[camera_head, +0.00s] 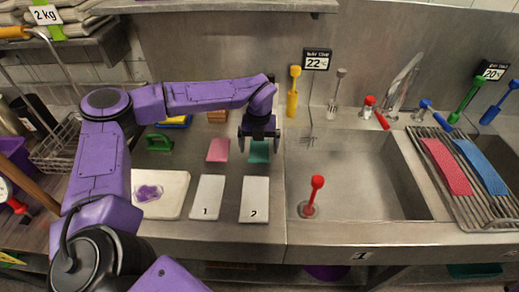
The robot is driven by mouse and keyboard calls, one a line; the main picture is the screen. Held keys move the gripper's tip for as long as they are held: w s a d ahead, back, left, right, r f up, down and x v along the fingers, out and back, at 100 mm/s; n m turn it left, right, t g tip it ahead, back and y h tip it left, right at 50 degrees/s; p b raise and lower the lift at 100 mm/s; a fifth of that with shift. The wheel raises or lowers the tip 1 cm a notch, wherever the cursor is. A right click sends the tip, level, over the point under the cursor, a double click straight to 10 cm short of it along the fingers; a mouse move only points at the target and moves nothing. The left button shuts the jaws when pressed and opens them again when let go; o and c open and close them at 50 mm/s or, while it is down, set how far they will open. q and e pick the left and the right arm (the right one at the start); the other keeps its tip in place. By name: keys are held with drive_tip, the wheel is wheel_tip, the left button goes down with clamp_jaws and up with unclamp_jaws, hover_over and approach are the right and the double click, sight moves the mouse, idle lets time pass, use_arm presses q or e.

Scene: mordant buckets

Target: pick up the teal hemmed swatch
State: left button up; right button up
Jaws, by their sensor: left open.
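The teal swatch (259,154) lies flat on the steel counter, behind the white board marked 2. My left gripper (258,142) points down at the far part of the swatch and hides some of it. The gripper is open. I cannot tell whether its fingers touch the cloth. A pink swatch (218,150) lies to the left of the teal one. My right gripper is not in view.
White boards marked 1 (207,197) and 2 (254,200) lie in front of the swatches. A pale board (172,207) with a purple patch lies left. The sink (360,170) holds a red-handled plug. A rack (450,200) with red and blue cloths stands right.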

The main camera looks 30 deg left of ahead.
use_arm(q)
drive_tip(key=shift+w+f, duration=0.3)
drive_tip(key=shift+f, duration=0.5)
drive_tip(key=shift+s+r, duration=0.2)
drive_tip(key=shift+s, duration=0.2)
drive_tip(key=shift+c, duration=0.3)
drive_tip(key=shift+w+f, duration=0.1)
clamp_jaws()
